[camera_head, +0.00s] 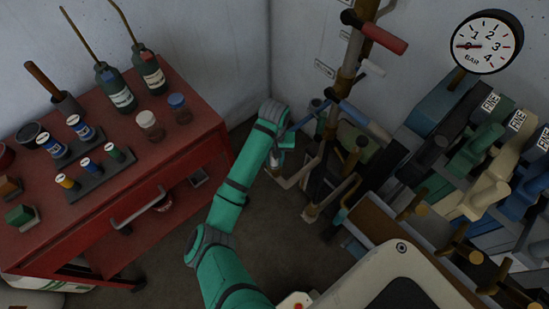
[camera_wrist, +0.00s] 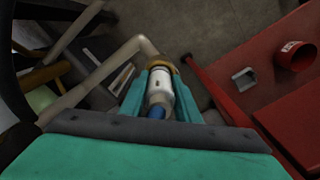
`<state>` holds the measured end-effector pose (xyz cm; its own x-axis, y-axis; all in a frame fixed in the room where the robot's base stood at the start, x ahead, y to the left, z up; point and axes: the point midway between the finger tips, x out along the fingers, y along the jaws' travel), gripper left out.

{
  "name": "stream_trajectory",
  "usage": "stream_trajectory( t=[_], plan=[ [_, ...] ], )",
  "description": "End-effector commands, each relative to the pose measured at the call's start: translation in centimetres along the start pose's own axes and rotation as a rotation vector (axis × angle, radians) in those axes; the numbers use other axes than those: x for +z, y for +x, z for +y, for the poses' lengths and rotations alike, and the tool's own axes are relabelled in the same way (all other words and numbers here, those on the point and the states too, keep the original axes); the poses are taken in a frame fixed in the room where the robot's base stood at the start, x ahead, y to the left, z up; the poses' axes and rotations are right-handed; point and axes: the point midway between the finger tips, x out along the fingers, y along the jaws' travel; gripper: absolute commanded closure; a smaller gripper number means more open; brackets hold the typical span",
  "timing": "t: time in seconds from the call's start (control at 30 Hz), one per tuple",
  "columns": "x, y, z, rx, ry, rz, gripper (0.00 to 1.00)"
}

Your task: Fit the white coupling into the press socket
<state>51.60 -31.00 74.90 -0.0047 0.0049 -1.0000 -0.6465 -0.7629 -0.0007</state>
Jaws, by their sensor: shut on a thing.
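The white coupling (camera_wrist: 158,86) is gripped between the two teal fingers of my gripper (camera_wrist: 160,92) in the wrist view. It is a short white cylinder with a dark mark, and a blue part shows at its near end. A brass-coloured ring (camera_wrist: 166,64) shows at its far end; I cannot tell whether it belongs to the coupling or to something beyond. In the head view my gripper (camera_head: 279,162) is small and points down beside the pipe stand, and I cannot make out the coupling there. I cannot identify the press socket with certainty in either view.
A red cart (camera_head: 180,148) with bottles, jars and spools stands left. Its lower shelf holds a grey bracket (camera_wrist: 245,79) and a red cup (camera_wrist: 296,56). A beige pipe (camera_wrist: 98,76) runs close left of my fingers. Valves and a gauge (camera_head: 486,42) crowd the right.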

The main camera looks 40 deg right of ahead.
Motion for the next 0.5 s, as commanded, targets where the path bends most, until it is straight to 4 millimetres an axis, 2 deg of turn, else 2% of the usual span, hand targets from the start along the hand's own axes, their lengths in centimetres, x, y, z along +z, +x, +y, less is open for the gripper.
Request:
stream_trajectory(
  t=[0.17, 0.2, 0.27, 0.5],
  plan=[
    [0.01, 0.35, 0.0, 0.0, 0.0, 0.0, 1.0],
    [0.0, 0.33, -0.01, 0.0, 0.0, 0.0, 0.64],
    [0.0, 0.33, -0.01, 0.0, 0.0, 0.0, 0.5],
    [0.03, 0.36, 0.02, 0.0, 0.0, -0.001, 0.49]
  ],
)
